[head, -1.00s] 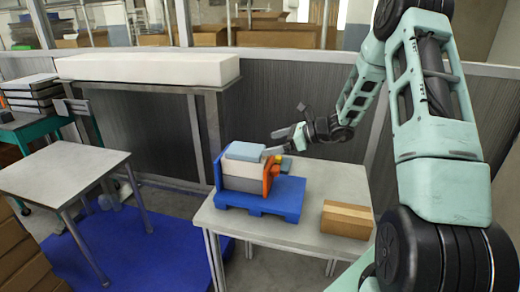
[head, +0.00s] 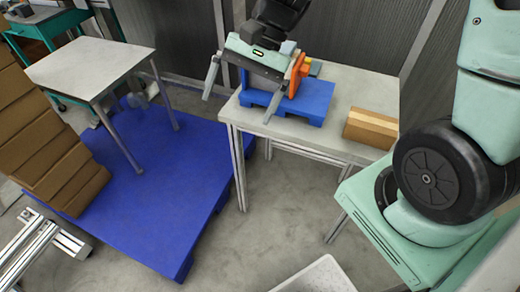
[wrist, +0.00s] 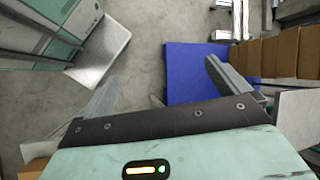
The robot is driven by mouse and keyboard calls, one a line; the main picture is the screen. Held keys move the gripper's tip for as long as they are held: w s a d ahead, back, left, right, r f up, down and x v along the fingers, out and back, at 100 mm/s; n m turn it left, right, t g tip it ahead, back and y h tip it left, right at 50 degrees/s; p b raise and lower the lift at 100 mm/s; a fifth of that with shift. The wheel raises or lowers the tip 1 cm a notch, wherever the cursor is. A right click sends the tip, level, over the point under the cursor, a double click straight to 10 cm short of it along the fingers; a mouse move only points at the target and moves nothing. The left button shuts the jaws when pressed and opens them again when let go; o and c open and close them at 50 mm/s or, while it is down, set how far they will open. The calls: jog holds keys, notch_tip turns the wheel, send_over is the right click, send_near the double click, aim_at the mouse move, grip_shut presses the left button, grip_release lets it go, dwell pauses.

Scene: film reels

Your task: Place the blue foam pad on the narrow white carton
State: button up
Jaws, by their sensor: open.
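My gripper (head: 237,109) is open, with its two fingers spread and pointing down, in front of the near left part of the table in the head view. In the wrist view, floor and a blue platform show between the open fingers (wrist: 162,72), with no object held. A small light-blue piece, probably the blue foam pad (head: 288,47), shows just past the gripper; the rest is hidden behind it. The boxes beneath the pad are mostly hidden too. I cannot make out the narrow white carton now.
A blue pallet-shaped tray (head: 312,103) with an orange piece (head: 299,72) stands on the grey table (head: 348,83). A brown carton (head: 371,129) sits to its right. The small table (head: 92,68) at left is bare.

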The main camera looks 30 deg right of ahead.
jog(key=s+a+n+t+h, duration=0.1)
jog(key=s+a+n+h, duration=0.1)
jog(key=s+n, duration=0.5)
jog(key=s+a+n+h, duration=0.2)
jog(key=s+n+h, duration=0.1)
jog(key=s+n, duration=0.4)
jog(key=shift+r+n+t+h, duration=0.4)
jog(key=shift+r+n, duration=0.05)
jog(key=shift+n, duration=0.15)
